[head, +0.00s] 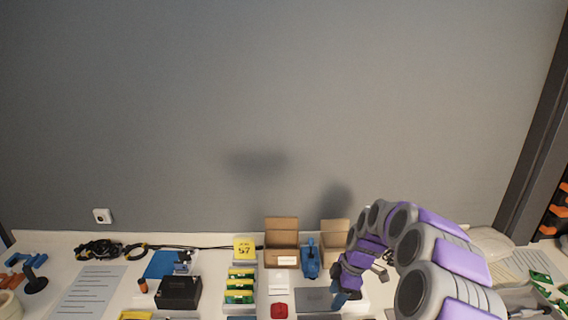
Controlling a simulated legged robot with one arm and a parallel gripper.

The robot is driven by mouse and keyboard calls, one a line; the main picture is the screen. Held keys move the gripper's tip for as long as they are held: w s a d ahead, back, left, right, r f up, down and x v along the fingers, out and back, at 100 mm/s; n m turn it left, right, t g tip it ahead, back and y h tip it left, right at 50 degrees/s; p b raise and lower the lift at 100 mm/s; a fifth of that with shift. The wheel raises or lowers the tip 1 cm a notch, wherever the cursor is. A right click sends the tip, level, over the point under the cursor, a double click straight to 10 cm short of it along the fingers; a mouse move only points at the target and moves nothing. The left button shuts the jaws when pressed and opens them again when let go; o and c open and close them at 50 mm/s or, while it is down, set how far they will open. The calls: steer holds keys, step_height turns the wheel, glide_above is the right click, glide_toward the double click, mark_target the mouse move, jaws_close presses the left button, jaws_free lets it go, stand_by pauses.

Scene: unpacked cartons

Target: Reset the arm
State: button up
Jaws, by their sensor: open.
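My arm (445,255), purple and grey, rises from the lower right and bends down over the table in the head view. My gripper (340,297) is at its lower end, open, above the right side of a grey flat panel (313,299). The fingertips are small and dark here, and I cannot tell whether they touch anything. I see nothing clearly held between them. Part of the table behind the arm is hidden.
Two open cardboard cartons (282,230) stand at the back, with a blue tool (310,262) in front. A black box (179,291), green-and-yellow packs (240,285) and a red item (279,310) lie left of my gripper. Above the table is bare wall (250,100).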

steer(key=s+a+r+m+h, duration=0.1)
steer(key=s+a+r+m, duration=0.2)
steer(key=s+r, duration=0.45)
steer(key=s+a+r+m, duration=0.3)
steer(key=s+r+m, duration=0.15)
steer(key=s, duration=0.65)
steer(key=s+d+r+m+g+h, duration=0.1)
steer(key=s+m, duration=0.8)
steer(key=s, duration=1.2)
steer(key=shift+s+d+g+h, duration=0.3)
steer(key=shift+d+h, duration=0.3)
steer(key=shift+d, duration=0.5)
